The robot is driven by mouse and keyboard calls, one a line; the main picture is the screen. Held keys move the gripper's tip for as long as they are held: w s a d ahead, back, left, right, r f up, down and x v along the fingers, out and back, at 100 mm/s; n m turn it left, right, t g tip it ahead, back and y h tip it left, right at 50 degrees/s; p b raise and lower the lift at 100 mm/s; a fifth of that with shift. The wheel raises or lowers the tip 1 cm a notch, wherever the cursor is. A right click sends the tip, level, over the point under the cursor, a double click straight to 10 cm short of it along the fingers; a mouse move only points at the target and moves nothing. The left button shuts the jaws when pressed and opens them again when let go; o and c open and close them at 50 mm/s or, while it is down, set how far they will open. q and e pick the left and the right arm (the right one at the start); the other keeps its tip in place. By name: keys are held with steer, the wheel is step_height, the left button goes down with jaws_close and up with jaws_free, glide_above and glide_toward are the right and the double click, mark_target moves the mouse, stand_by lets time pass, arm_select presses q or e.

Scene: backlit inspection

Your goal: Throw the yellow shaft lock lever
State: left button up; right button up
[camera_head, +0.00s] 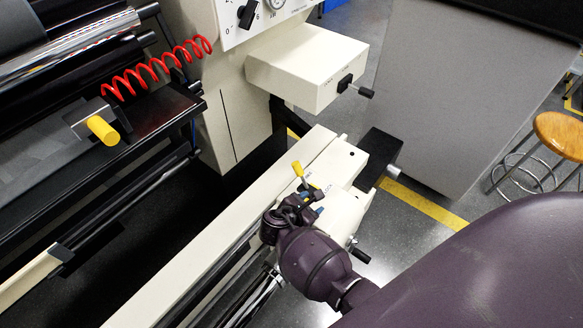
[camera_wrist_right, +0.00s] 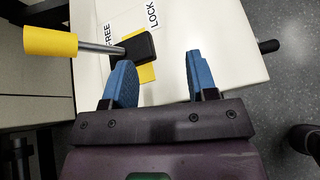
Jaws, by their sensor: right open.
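The yellow shaft lock lever (camera_head: 298,170) stands on the cream machine ledge. In the right wrist view its yellow cylindrical knob (camera_wrist_right: 50,42) sits on a metal rod running left from a black pivot block (camera_wrist_right: 137,47) on a yellow plate. The rod lies toward the FREE label (camera_wrist_right: 109,37); the LOCK label (camera_wrist_right: 153,15) is right of the pivot. My right gripper (camera_head: 312,203) is open and empty, its blue fingertips (camera_wrist_right: 158,60) just short of the pivot and plate. The knob is outside the fingers, to their left. My left gripper is not in view.
Another yellow knob (camera_head: 103,130) sits on a bracket at left, near a red coiled hose (camera_head: 155,68). A cream box with a black-handled crank (camera_head: 356,87) stands behind the ledge. A black-ended handle (camera_wrist_right: 268,46) projects at the ledge's right. A stool (camera_head: 562,135) stands far right.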

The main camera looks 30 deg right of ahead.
mark_target(294, 169)
steer(key=w+a+r+n+g+h+b, duration=0.2)
steer(key=w+a+r+n+h+b, duration=0.3)
steer(key=w+a, duration=0.4)
steer(key=shift+n+h, duration=0.5)
steer(key=shift+h, duration=0.2)
steer(key=d, duration=0.3)
steer(key=w+d+f, duration=0.1)
steer(key=d, duration=0.6)
steer(key=shift+w+f, duration=0.15)
steer(key=shift+w, duration=0.1)
steer(key=shift+w+d, duration=0.1)
steer(key=shift+d, duration=0.5)
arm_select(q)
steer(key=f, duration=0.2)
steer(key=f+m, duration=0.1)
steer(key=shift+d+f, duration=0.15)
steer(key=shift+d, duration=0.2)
arm_select(e)
steer(key=shift+d, duration=0.15)
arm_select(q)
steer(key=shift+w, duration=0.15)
arm_select(e)
jaws_close()
